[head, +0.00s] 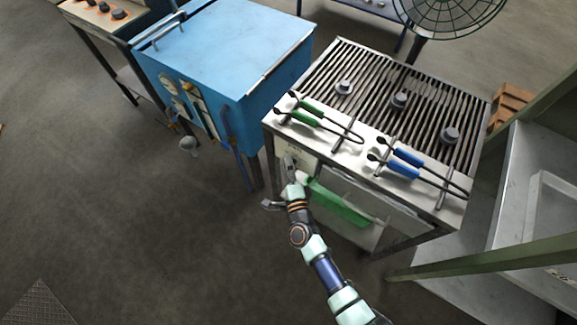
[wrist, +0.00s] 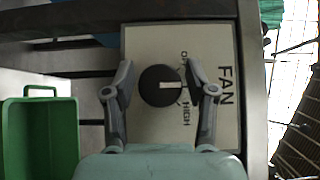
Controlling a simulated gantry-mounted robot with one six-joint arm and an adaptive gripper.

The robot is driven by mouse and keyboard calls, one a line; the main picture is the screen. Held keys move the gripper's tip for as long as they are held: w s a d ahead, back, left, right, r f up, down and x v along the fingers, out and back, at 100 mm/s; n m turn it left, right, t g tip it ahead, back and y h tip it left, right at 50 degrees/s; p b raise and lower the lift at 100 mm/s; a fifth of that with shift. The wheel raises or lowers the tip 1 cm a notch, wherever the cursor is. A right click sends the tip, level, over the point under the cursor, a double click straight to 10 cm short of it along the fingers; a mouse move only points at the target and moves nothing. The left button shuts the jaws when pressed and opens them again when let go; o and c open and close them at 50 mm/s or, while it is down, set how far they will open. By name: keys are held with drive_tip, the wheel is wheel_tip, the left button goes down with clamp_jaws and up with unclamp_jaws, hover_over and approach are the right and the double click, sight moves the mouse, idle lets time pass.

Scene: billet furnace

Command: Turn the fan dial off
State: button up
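The fan dial (wrist: 161,87) is a round black knob with a white pointer bar, on a pale panel (wrist: 145,45) marked FAN in the wrist view. The pointer faces right in that view, between the OFF and HIGH marks. In the head view the panel (head: 294,148) is on the front left of the grill table; the dial is not clear there. My gripper (wrist: 160,78) is open, with one finger on each side of the dial and visible gaps to it. It also shows in front of the panel in the head view (head: 288,166).
A green bin (head: 338,203) hangs right of my gripper under the grill table (head: 408,195). Green- and blue-handled tongs lie along the table's front edge. A blue furnace (head: 230,45) stands left, a caged fan (head: 450,12) behind. Open floor lies at front left.

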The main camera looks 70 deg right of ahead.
drive_tip(key=c, duration=0.8)
drive_tip(key=r+p, duration=0.1)
drive_tip(key=p, duration=0.3)
drive_tip(key=shift+n+y, duration=0.3)
drive_tip(key=shift+n, duration=0.1)
drive_tip(key=g+p, duration=0.1)
drive_tip(key=p, duration=0.4)
drive_tip(key=shift+r+n+y, duration=0.2)
drive_tip(key=shift+n+y, duration=0.2)
drive_tip(key=shift+o, duration=0.2)
drive_tip(key=n+g+y+p, duration=0.1)
drive_tip(key=n+p, duration=0.1)
drive_tip(key=p, duration=0.6)
drive_tip(key=shift+f+g+y, duration=0.15)
drive_tip(key=shift+g+y, duration=0.15)
drive_tip(key=shift+g, duration=0.1)
drive_tip(key=f+n+g+y+p, duration=0.1)
drive_tip(key=p, duration=0.3)
drive_tip(key=shift+g, duration=0.4)
drive_tip(key=shift+f+n+g, duration=0.15)
drive_tip(key=shift+n+g, duration=0.15)
